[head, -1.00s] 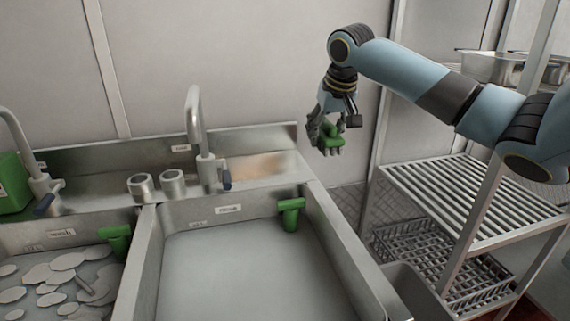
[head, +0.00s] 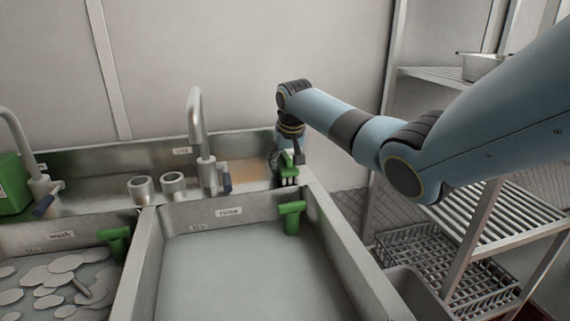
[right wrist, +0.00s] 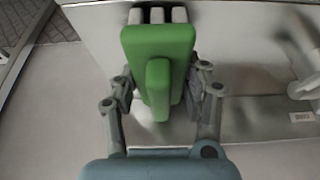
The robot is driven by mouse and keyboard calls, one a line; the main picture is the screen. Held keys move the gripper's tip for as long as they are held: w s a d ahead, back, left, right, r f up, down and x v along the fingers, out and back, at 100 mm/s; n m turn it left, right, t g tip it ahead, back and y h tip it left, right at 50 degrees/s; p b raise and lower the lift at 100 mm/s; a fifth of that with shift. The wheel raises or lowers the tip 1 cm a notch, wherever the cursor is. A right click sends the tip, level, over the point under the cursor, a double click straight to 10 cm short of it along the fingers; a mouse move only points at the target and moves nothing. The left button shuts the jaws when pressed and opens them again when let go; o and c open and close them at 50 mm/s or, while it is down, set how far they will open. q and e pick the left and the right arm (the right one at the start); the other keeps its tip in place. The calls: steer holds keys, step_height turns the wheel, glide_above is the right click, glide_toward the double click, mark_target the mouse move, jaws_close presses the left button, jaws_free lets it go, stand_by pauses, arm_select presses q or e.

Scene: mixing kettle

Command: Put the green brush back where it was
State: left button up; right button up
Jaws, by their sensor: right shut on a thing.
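The green brush (head: 286,172) is held by my right gripper (head: 290,164) near the back right corner of the rinse sink, at the ledge behind the basin. In the right wrist view the brush (right wrist: 158,60) has a green body with a raised handle and pale bristle blocks at its far end. There the fingers of my right gripper (right wrist: 160,95) are shut on its two sides. In the head view the arm partly hides the brush, and I cannot tell whether it touches the ledge. My left gripper is not in view.
The rinse sink (head: 340,262) has a green T-shaped piece (head: 291,216) at its back wall. A similar piece (head: 116,243) is in the wash sink. A tap (head: 197,125) and two metal cups (head: 172,184) stand on the ledge. A wire shelf (head: 470,215) is at right.

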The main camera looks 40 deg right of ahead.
steer(key=shift+f, duration=0.1)
steer(key=o, duration=1.1)
steer(key=shift+s+r, duration=0.1)
steer(key=shift+r, duration=0.45)
steer(key=p+v, duration=0.1)
steer(key=v, duration=1)
steer(key=shift+s+a+p, duration=0.15)
steer(key=shift+p, duration=0.15)
